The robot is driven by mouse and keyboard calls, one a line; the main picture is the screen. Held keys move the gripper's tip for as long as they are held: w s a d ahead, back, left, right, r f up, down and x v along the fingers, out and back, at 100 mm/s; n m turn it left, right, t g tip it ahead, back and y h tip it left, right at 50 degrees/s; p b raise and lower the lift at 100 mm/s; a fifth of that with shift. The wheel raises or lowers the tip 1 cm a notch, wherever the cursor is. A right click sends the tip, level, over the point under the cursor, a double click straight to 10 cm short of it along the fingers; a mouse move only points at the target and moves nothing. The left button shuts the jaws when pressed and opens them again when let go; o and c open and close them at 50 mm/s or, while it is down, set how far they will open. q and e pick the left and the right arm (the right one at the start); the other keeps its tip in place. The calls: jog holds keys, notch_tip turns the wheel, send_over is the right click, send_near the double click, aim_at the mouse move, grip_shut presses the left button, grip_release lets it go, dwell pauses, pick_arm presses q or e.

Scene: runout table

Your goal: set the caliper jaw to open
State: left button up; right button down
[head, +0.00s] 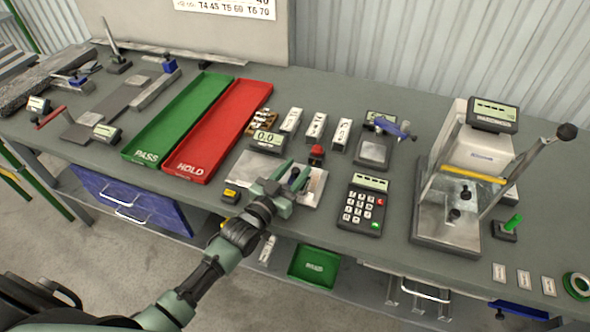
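My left gripper (296,170) reaches in from the bottom over the front middle of the bench. Its two green fingers are apart, with a gap between them. Below and around it lies a flat metal plate (250,172), with a small display reading 0.0 (267,141) behind it. A red knob (317,152) stands just beyond the fingertips. The gripper covers part of this device, so I cannot tell whether it is the caliper or how its jaw stands. I cannot tell whether the fingers touch anything. My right gripper is not in view.
Green PASS tray (150,140) and red HOLD tray (190,165) lie left. A keypad (362,208) and a tall lever stand (447,225) are right. A small yellow-topped block (231,194) sits by my wrist. Several white blocks stand behind.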

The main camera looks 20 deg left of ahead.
pick_arm(q)
grip_shut()
dwell(1.2)
